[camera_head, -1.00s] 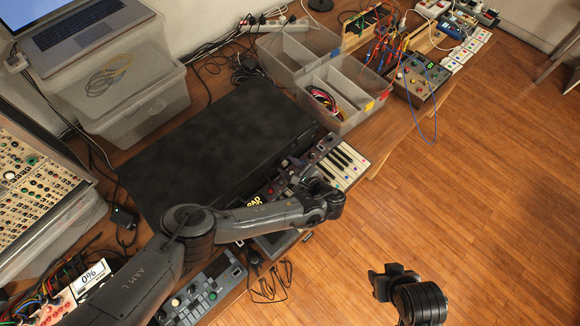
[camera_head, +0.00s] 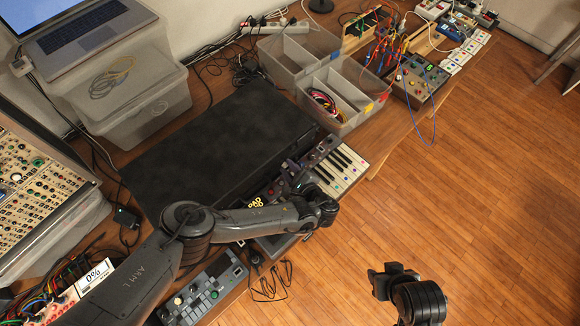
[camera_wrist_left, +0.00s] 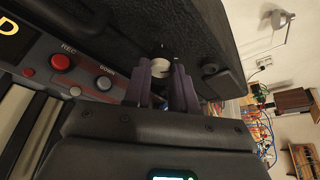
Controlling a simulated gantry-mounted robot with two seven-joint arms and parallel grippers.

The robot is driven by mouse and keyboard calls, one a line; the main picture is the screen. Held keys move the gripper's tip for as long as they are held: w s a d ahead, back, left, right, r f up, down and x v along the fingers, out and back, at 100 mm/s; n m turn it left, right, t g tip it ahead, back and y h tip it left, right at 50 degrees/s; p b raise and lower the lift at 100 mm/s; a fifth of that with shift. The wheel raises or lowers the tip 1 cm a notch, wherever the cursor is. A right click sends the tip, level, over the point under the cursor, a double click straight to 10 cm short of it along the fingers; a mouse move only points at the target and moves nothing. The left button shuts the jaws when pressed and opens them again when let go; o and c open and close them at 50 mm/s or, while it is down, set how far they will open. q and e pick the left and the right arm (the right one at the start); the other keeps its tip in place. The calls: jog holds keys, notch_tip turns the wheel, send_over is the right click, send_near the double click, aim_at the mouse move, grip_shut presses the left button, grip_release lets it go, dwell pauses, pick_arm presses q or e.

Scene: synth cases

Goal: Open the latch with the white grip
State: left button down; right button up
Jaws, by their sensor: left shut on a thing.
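The black case (camera_head: 215,140) lies closed on the wooden desk in the head view. My left gripper (camera_head: 288,172) is at its front right edge, and its body hides most of the latch there. In the left wrist view my purple left fingers (camera_wrist_left: 162,88) are shut on the latch's white grip (camera_wrist_left: 160,67), right against the case wall. A second, dark latch (camera_wrist_left: 222,80) sits on the same wall to the right, apart from the fingers. My right gripper (camera_head: 388,278) hangs over the floor, away from the case; its jaws are not clear.
A small keyboard (camera_head: 338,165) lies close by the gripper, with a red REC button (camera_wrist_left: 60,62) near the fingers. Grey bins (camera_head: 345,95) stand behind to the right. A synth panel (camera_head: 205,290) is at the front. Loose cables (camera_head: 270,280) hang near the desk edge.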

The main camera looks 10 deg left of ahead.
pick_arm(q)
jog(key=shift+n+t+h, duration=0.3)
jog(key=shift+n+t, duration=0.3)
jog(key=shift+n, duration=0.6)
jog(key=shift+s+f, duration=0.1)
jog(key=c, duration=0.9)
grip_release()
jog(key=shift+s+d+r+p, duration=0.15)
jog(key=shift+s+r+p, duration=0.15)
jog(key=shift+p, duration=0.3)
jog(key=p+v, duration=0.4)
jog(key=v, duration=0.5)
jog(key=shift+f, duration=0.2)
jog(key=shift+s+d+p, duration=0.25)
jog(key=shift+s+p, duration=0.05)
jog(key=shift+s, duration=0.15)
